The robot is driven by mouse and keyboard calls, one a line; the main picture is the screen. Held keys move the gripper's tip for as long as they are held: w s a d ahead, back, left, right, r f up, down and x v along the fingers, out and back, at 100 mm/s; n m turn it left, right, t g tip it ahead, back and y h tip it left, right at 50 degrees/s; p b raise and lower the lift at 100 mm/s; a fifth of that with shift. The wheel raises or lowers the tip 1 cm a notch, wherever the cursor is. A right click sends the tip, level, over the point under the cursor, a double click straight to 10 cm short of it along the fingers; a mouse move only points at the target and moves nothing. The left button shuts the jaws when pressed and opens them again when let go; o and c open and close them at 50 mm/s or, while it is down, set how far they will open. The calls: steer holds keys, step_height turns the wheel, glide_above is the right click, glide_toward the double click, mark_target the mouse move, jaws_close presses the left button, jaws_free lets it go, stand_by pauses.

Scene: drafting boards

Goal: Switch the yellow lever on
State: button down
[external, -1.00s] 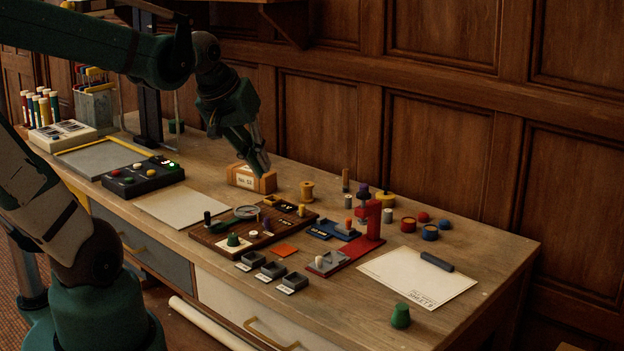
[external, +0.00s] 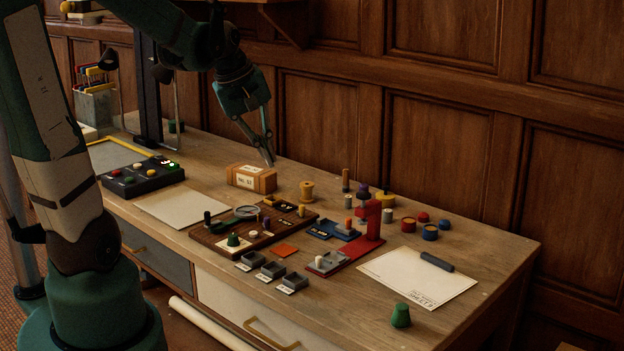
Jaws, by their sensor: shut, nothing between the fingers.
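A black control box (external: 142,179) with several coloured knobs or buttons sits on the left of the bench. A small yellow piece (external: 158,159) shows at its back edge, beside a lit green spot. I cannot tell whether this is the yellow lever or how it is set. My gripper (external: 269,159) is shut and empty. It points down above and behind the wooden block labelled with a number (external: 251,179), to the right of the control box and apart from it.
A wooden board (external: 253,227) with a magnifier and small pegs lies mid-bench. A blank sheet (external: 185,206) lies by the control box.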

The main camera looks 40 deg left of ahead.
mark_target(301, 210)
steer(key=w+a+f+n+g+h+p, duration=0.1)
steer(key=w+a+f+n+p, duration=0.1)
steer(key=w+a+f+n, duration=0.2)
steer(key=w+a+f+n+h+p, duration=0.1)
steer(key=w+a+f+n, duration=0.3)
steer(key=a+n, duration=0.4)
steer(key=shift+w+a+f+g+h+p, duration=0.3)
steer(key=shift+a+f+g+p, duration=0.1)
steer(key=shift+a+f+p, duration=0.5)
stand_by(0.3)
steer(key=b+x, duration=0.2)
steer(key=x, duration=0.7)
steer(key=shift+f, duration=0.2)
steer(key=shift+w+d+f, duration=0.2)
steer(key=shift+d+f, duration=0.05)
steer(key=shift+d, duration=0.05)
steer(key=shift+w+d+r, duration=0.1)
steer(key=shift+w+d, duration=0.35)
steer(key=shift+d, duration=0.3)
steer(key=shift+w+d, duration=0.5)
steer(key=shift+d, duration=0.25)
